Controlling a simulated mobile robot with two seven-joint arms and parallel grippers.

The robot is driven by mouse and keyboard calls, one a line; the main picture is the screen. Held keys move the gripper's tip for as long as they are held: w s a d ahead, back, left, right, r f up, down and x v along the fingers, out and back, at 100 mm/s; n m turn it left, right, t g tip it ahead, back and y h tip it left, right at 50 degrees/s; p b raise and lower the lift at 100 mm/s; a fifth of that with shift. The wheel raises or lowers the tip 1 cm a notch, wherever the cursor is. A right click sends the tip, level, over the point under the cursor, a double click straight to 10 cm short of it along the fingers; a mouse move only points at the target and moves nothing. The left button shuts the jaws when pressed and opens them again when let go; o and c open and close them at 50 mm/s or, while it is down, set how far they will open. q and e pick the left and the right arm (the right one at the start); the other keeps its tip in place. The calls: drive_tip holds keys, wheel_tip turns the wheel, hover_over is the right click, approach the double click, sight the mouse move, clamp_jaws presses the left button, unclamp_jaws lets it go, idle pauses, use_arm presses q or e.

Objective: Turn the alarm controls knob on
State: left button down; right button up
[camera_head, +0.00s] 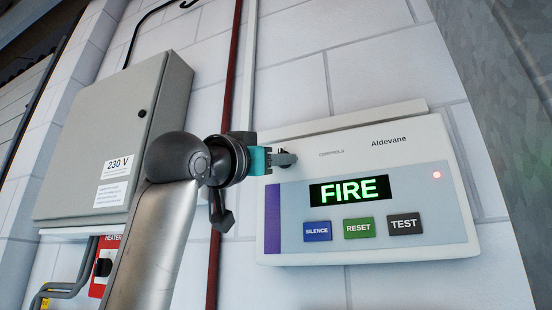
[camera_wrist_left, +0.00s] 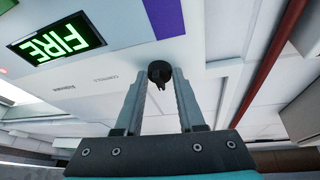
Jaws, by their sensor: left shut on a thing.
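The alarm panel (camera_head: 450,200) is a pale wall box with a lit green FIRE display (camera_head: 349,190). The controls knob (camera_wrist_left: 160,70), small, round and black, shows in the left wrist view between the fingertips of my left gripper (camera_wrist_left: 162,84). In the head view my left gripper (camera_head: 285,158) is at the panel's upper left, beside the printed CONTROLS label (camera_head: 331,154). It is shut on the knob, which the fingers largely hide there. My right gripper is in neither view.
SILENCE (camera_head: 317,231), RESET (camera_head: 359,228) and TEST (camera_head: 405,224) buttons sit below the display. A red light (camera_head: 436,175) glows at the panel's right. A grey 230 V cabinet (camera_head: 112,140) and a red pipe (camera_head: 229,75) are on the wall to the left.

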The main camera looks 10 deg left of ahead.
use_arm(q)
drive_tip(key=shift+m+h, duration=0.4)
drive_tip(key=shift+m, duration=0.1)
drive_tip(key=shift+a+r+m+g+h, duration=0.15)
drive_tip(key=shift+m+g, duration=1.05)
drive_tip(key=shift+m, duration=1.95)
drive_tip(key=shift+r+m+g+h, duration=0.1)
drive_tip(key=shift+r+m+g, duration=0.2)
drive_tip(key=shift+m+g, duration=1.85)
drive_tip(key=shift+a+r+m+g+h, duration=0.1)
drive_tip(key=shift+r+m+g, duration=0.15)
drive_tip(key=shift+m, duration=3.85)
drive_tip(key=c, duration=0.5)
unclamp_jaws()
